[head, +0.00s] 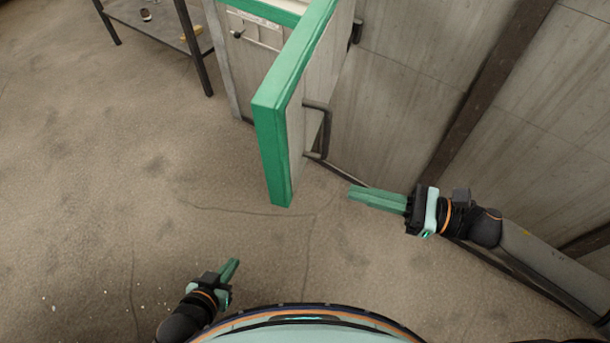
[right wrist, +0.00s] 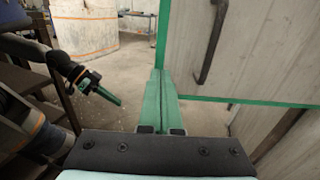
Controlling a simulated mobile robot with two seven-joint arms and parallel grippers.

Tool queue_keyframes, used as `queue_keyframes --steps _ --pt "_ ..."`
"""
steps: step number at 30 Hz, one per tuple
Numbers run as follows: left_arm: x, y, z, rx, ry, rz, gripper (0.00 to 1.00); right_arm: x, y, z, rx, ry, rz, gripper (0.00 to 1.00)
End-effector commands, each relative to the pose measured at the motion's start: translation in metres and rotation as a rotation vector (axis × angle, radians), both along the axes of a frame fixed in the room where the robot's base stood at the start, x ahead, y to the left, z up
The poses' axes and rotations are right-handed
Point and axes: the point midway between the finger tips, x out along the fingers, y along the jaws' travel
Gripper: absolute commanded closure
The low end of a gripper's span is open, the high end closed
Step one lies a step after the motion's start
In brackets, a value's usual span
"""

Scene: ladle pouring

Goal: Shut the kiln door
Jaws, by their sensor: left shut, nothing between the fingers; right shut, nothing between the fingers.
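The kiln door (head: 312,90) stands wide open in the head view, its green edge facing me and its grey outer face turned to the right. A dark bar handle (head: 325,130) is on that right face. The door (right wrist: 261,50) and its handle (right wrist: 211,45) also show in the right wrist view. My right gripper (head: 350,193) is shut and empty, to the right of the door's near lower end and apart from it. My left gripper (head: 235,262) is shut and empty, low in the view, left of the door and well clear of it.
A grey panelled wall (head: 420,70) with dark beams runs along the right, close to my right arm. A dark metal table (head: 160,25) with small items stands at the upper left. The concrete floor (head: 120,170) on the left is open.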

Motion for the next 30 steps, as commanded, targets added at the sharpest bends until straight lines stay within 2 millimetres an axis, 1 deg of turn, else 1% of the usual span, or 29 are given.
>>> queue_keyframes --steps 1,9,12,15,21,30 --pt "0.000 0.001 0.005 0.001 0.000 0.001 1.00 0.004 0.011 0.004 0.005 -0.003 0.001 1.00" --pt "-0.001 0.002 0.018 0.003 0.003 0.002 1.00 0.021 0.065 0.004 0.004 -0.001 0.001 1.00" --pt "-0.001 0.002 0.022 0.004 0.004 0.003 1.00 0.026 0.081 0.004 0.003 0.000 0.000 1.00" --pt "-0.001 0.002 0.024 0.004 0.005 0.003 1.00 0.030 0.092 0.003 0.002 0.000 0.000 1.00" --pt "-0.002 0.002 0.025 0.005 0.007 0.003 1.00 0.033 0.103 0.001 0.001 0.003 0.000 1.00" --pt "-0.002 0.003 0.024 0.005 0.009 0.003 1.00 0.033 0.103 0.000 0.001 0.003 -0.001 1.00"
